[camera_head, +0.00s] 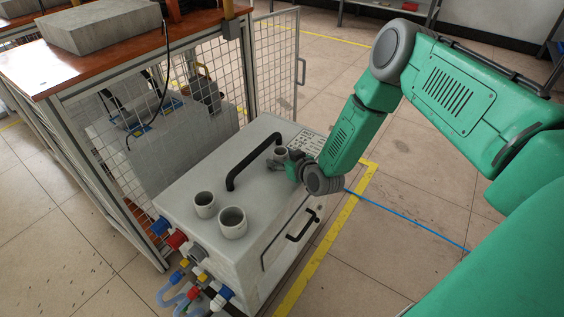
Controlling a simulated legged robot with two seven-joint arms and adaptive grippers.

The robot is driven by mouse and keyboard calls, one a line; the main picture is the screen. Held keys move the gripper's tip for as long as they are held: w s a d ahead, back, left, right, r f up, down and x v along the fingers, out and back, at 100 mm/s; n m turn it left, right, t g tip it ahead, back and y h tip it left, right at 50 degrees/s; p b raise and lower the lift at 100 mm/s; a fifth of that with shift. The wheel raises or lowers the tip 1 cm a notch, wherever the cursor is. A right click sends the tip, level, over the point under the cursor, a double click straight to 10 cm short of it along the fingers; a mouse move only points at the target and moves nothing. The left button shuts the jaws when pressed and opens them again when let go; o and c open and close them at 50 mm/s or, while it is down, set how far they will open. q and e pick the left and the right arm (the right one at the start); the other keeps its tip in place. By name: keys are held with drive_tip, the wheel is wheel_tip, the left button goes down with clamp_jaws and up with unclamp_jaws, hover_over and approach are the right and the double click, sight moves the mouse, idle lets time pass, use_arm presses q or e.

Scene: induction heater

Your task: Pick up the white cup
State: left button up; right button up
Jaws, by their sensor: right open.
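I cannot tell which cup the task means. My left gripper is out of view.
A wire mesh fence (215,75) and a wooden table (120,30) stand to the left. Coloured connectors and hoses (185,275) stick out at the box's front. The tiled floor at right is open.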

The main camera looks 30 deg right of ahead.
drive_tip(key=shift+a+r, duration=0.2)
drive_tip(key=shift+a, duration=0.25)
drive_tip(key=c, duration=1.3)
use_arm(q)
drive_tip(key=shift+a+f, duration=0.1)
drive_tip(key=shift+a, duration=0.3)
use_arm(e)
clamp_jaws()
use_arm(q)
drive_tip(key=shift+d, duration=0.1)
use_arm(e)
drive_tip(key=shift+d, duration=0.15)
drive_tip(key=shift+d+r, duration=0.1)
drive_tip(key=shift+r, duration=0.05)
use_arm(q)
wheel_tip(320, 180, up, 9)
drive_tip(key=p, duration=0.9)
use_arm(e)
wheel_tip(320, 180, up, 16)
drive_tip(key=shift+f, duration=0.2)
